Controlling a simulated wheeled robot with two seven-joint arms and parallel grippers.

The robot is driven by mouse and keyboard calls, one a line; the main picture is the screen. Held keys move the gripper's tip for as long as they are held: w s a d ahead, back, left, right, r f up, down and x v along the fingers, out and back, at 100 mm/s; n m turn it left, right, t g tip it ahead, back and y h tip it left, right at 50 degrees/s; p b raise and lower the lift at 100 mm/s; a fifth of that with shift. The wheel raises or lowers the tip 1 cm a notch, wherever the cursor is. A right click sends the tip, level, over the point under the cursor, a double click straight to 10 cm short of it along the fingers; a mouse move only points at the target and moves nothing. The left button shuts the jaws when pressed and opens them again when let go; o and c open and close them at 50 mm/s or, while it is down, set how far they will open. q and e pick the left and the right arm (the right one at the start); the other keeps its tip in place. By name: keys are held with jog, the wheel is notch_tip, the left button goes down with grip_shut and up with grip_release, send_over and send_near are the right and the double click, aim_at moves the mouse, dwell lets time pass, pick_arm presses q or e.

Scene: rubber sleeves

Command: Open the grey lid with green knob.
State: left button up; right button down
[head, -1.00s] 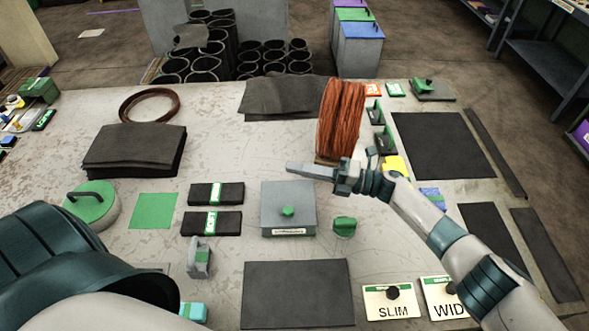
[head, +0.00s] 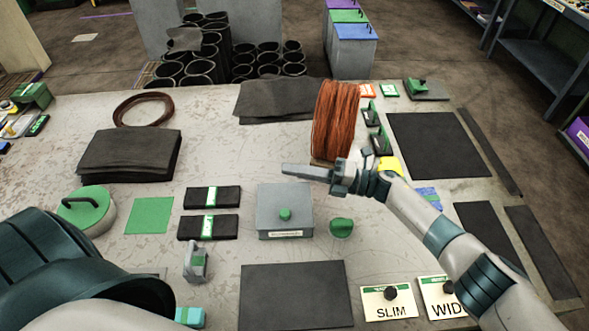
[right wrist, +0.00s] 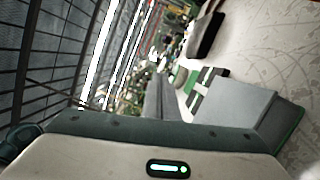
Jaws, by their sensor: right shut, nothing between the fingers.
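The grey lid (head: 272,199) tops a grey box in the middle of the table in the head view, with a green knob (head: 285,214) near its front edge. The lid looks closed. A grey box, likely the same one, shows at the right in the right wrist view (right wrist: 232,108). My right gripper (head: 284,169) is shut and empty, its fingers pointing left, just beyond the back edge of the box and apart from the knob. My left arm fills the lower left corner of the head view; its gripper is out of view.
A copper-coloured wire spool (head: 337,120) stands right behind my right gripper. A green knob-like piece (head: 341,228) lies right of the box, black banded strips (head: 208,226) left of it. A dark sheet (head: 295,295) lies in front, near the SLIM card (head: 388,302).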

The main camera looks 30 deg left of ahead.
dwell(0.4)
jog(key=b+v, duration=0.7)
jog(key=v, duration=1)
jog(key=shift+d, duration=0.2)
